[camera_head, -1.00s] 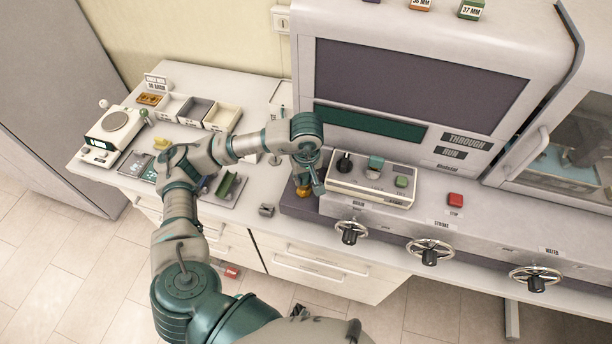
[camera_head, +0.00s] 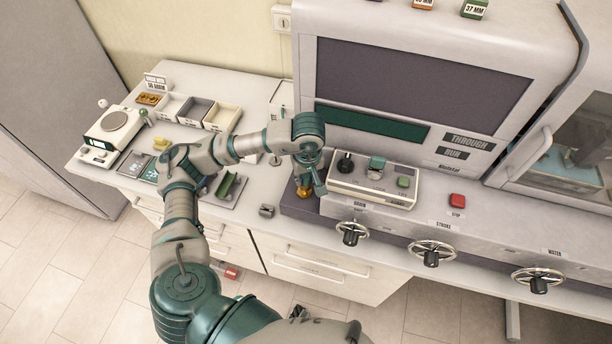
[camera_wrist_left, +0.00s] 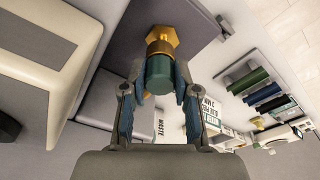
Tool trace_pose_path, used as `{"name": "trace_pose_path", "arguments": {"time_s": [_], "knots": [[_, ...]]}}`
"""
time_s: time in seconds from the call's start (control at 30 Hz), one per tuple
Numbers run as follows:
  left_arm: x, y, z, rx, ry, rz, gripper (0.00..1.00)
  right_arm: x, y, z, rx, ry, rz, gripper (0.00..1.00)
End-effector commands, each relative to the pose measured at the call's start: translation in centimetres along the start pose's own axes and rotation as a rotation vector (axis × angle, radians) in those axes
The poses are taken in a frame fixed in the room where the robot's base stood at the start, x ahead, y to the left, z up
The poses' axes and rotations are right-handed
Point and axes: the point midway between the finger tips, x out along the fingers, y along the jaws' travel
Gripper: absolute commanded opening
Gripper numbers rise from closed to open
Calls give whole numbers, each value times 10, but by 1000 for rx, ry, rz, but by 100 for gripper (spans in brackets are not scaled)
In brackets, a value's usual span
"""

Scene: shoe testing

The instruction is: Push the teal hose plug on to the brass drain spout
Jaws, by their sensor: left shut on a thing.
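The teal hose plug (camera_wrist_left: 160,74) is a short cylinder between the fingers of my left gripper (camera_wrist_left: 160,92) in the left wrist view. The gripper is shut on its sides. The brass drain spout (camera_wrist_left: 162,42) lies straight beyond the plug, with a wider hexagonal end. Plug and spout look in line and meet in this view; how far the plug is on is hidden. In the head view my left gripper (camera_head: 310,178) is over the brass piece (camera_head: 304,192) at the machine's left front corner, and the plug cannot be made out. My right gripper is not in view.
The control box (camera_head: 372,184) stands close to the right of my left gripper. Handwheels (camera_head: 351,232) line the machine's front. A small grey block (camera_head: 266,210) and a tray with a green holder (camera_head: 229,186) lie left on the bench. Bins (camera_head: 222,117) stand farther back.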

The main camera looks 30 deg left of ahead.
Motion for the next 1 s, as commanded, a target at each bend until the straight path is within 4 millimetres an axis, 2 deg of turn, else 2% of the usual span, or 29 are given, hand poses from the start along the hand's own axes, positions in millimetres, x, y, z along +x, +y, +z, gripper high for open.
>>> {"name": "trace_pose_path", "arguments": {"time_s": [1.0], "knots": [[2,-1,-1,0,0,0,0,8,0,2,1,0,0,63]]}}
